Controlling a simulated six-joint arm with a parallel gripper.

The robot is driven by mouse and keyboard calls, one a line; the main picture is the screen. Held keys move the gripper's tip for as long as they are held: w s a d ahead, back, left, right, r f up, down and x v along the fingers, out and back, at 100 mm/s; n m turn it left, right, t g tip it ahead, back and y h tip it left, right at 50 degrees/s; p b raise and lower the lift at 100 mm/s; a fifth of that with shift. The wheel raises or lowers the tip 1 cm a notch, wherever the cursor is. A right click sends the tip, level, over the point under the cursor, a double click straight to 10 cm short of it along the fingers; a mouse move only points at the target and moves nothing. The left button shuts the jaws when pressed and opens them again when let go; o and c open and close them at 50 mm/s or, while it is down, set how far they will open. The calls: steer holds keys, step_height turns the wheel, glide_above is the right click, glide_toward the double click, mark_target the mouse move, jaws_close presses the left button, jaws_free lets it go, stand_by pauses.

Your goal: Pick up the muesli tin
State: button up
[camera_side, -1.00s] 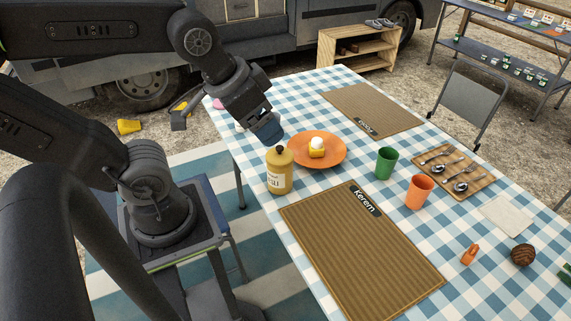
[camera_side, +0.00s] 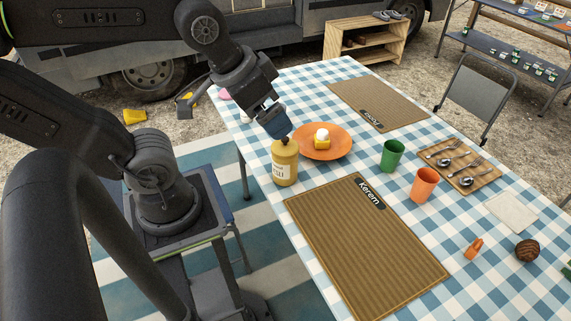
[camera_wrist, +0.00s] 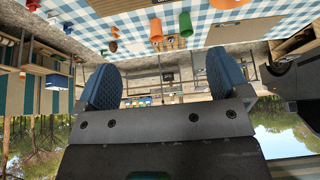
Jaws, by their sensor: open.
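The muesli tin (camera_side: 284,163) is a yellow canister with a pale label and a small dark knob on its lid. It stands upright on the checked tablecloth, beside the orange plate, in the side view. My gripper (camera_side: 276,122) has blue fingers and hangs just above the tin's lid; whether it touches the knob I cannot tell. In the wrist view my gripper's two blue fingers (camera_wrist: 160,88) are apart with nothing between them. The tin is not visible in the wrist view.
An orange plate (camera_side: 343,146) with an egg in a yellow cup (camera_side: 322,138) stands close right of the tin. A green cup (camera_side: 392,155) and an orange cup (camera_side: 424,185) are further right. A brown placemat (camera_side: 365,255) lies in front.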

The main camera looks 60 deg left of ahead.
steer(key=n+g+y, duration=0.1)
steer(key=n+g, duration=0.4)
steer(key=n, duration=0.6)
glide_toward(287, 139)
steer(key=f, duration=0.8)
steer(key=shift+w+a+f, duration=0.15)
steer(key=shift+w+a, duration=0.05)
steer(key=shift+a, duration=0.2)
steer(key=shift+a+f, duration=0.2)
steer(key=shift+f, duration=1.15)
steer(key=shift+a+f, duration=0.25)
steer(key=shift+f, duration=1.05)
steer(key=c, duration=1.5)
